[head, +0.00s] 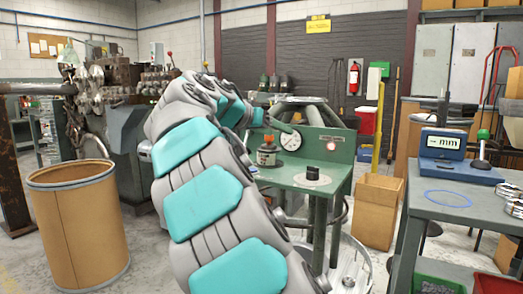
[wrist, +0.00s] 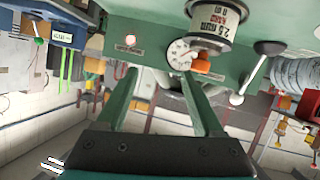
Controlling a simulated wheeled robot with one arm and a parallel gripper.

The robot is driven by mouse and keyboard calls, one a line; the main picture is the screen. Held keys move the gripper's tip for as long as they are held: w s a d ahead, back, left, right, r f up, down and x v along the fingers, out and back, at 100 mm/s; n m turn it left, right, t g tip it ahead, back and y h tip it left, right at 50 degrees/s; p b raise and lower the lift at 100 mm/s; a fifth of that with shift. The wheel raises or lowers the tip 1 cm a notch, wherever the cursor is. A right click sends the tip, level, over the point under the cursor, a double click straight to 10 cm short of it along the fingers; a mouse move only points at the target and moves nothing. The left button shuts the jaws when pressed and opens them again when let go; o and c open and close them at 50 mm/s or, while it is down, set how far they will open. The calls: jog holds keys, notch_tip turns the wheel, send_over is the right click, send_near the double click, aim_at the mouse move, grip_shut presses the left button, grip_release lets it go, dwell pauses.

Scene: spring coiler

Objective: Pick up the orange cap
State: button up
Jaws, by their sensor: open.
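The orange cap (head: 267,139) sits on top of a small labelled canister (head: 267,158) on the green table. In the wrist view, which looks upside down, the orange cap (wrist: 203,63) shows below the canister (wrist: 216,22), near the tip of the right-hand finger. My gripper (wrist: 158,84) is open, its two green fingers apart with nothing held between them. The cap lies beyond the fingertips in that view, and no contact shows. In the head view my arm reaches over the table's left side, and its end is small and hard to make out above the cap.
The green table (head: 318,182) also carries a dark cylinder (head: 313,172) on a pale disc. A dial gauge (head: 291,139) is set in the green panel behind the cap. A workbench (head: 450,205) is at right.

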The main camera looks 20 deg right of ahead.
aim_at(269, 142)
jog(key=shift+m+t+h, duration=0.3)
jog(key=shift+m, duration=0.6)
jog(key=w, duration=0.1)
jog(key=w+a+f, duration=0.1)
jog(key=w, duration=0.1)
jog(key=w+a+f+b, duration=0.1)
jog(key=w, duration=0.1)
jog(key=shift+w, duration=0.2)
jog(key=shift+p+x, duration=0.35)
jog(key=shift+x, duration=3.5)
jog(key=shift+a+f, duration=0.1)
jog(key=shift+f, duration=0.05)
grip_shut()
